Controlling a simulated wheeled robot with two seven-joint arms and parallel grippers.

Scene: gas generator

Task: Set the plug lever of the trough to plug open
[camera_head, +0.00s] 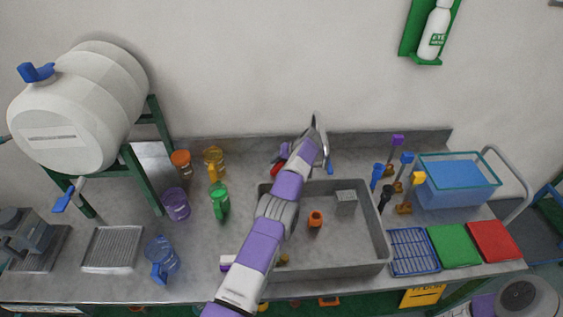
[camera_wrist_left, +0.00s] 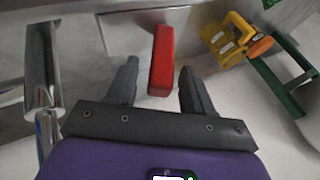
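The grey trough (camera_head: 378,232) is sunk in the counter, right of centre in the head view. A red lever (camera_wrist_left: 161,62) on a pale square plate (camera_wrist_left: 120,32) shows in the left wrist view; part of it also shows in the head view (camera_head: 276,169), behind the trough. My left arm crosses the trough, with the left gripper (camera_wrist_left: 159,68) at the lever. Its two dark fingers are open, one on each side of the lever, with gaps visible. In the head view my wrist hides most of the gripper. My right gripper is not in view.
The metal faucet (camera_head: 319,133) stands close to the right of my left wrist. An orange item (camera_head: 315,218) and a grey block (camera_head: 345,201) are in the trough. A yellow mug (camera_head: 214,160) and a green mug (camera_head: 220,201) stand to the left on the counter.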

